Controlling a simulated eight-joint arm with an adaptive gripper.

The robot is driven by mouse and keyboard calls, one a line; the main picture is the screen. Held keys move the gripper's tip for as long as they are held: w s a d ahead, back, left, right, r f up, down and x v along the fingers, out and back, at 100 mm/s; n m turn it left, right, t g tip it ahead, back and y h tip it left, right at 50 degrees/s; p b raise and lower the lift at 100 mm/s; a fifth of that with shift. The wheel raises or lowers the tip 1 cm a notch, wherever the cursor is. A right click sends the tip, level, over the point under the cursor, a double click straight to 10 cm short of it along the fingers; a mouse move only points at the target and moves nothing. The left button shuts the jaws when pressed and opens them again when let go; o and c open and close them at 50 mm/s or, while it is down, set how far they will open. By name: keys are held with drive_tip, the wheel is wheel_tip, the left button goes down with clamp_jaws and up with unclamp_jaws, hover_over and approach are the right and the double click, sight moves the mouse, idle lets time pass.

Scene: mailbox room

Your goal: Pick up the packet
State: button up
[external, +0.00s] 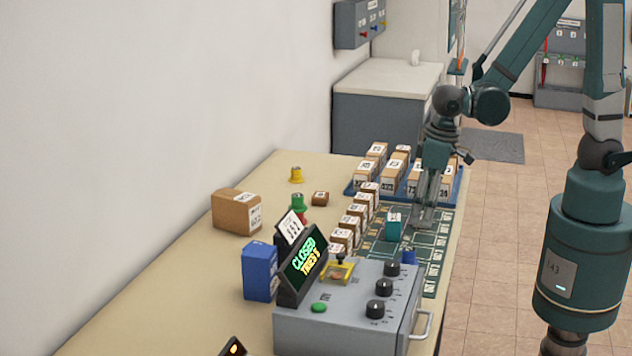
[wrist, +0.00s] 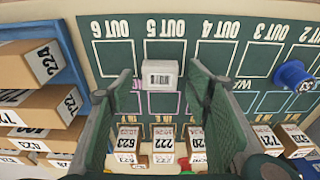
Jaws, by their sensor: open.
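A small pale grey packet (wrist: 163,78) with a barcode label lies on the green board (wrist: 100,30), at the square marked OUT 5. In the wrist view, it shows between my two spread fingers, with a gap on each side. My gripper (wrist: 160,82) is open and points down over the board; no contact with the packet is visible.
Small numbered cartons (external: 349,222) line the board's left side. Larger cartons fill a blue tray (external: 350,188) behind. A grey console (external: 345,315) stands in front.

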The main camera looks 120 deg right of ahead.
drive_tip(key=shift+f, duration=0.65)
drive_tip(key=shift+c, duration=0.6)
drive_tip(key=c, duration=0.9)
